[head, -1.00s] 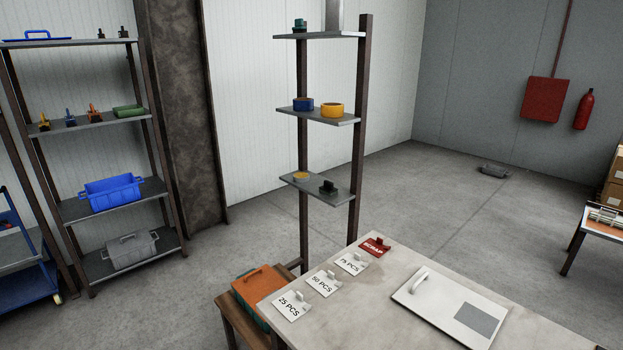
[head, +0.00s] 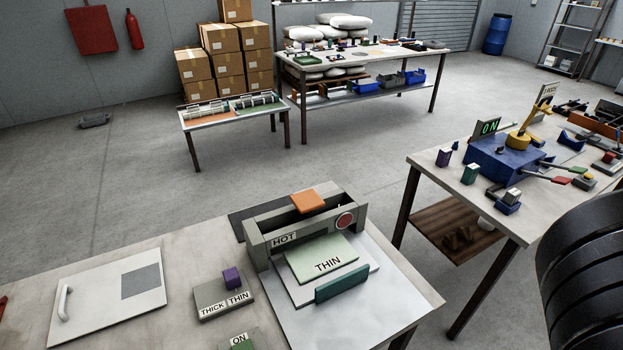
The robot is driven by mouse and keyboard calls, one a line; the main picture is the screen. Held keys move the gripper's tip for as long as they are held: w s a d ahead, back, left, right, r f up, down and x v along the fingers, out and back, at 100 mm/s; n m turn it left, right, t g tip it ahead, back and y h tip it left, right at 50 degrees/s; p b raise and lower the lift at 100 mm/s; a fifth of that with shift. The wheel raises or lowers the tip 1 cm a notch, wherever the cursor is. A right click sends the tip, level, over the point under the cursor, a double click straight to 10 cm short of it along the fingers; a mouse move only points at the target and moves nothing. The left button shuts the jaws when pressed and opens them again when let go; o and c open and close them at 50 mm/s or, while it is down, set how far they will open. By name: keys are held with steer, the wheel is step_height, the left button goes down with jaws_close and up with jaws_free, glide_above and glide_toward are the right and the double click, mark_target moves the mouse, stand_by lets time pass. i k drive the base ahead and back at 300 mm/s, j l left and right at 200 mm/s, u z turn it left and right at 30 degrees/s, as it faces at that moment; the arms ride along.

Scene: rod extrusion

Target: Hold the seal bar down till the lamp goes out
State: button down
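The grey-green sealer (head: 262,252) stands on the near table, marked HOT on its front. A bar with an orange pad (head: 307,202) lies across its top and looks raised above the open slot. In front lie a pale green sheet marked THIN (head: 322,264) and a teal block (head: 342,283). A THICK/THIN selector (head: 224,304) with a purple knob (head: 232,277) sits to the left, its knob on the THIN side. My gripper is not in view.
An ON switch (head: 240,342) is cut by the bottom edge. A white board with a handle (head: 108,297) lies at the left of the near table (head: 190,255). Another table (head: 410,160) with a blue machine (head: 505,157) stands to the right. Open floor lies behind the sealer.

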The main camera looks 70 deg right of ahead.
mark_target(306, 201)
steer(key=z, duration=1)
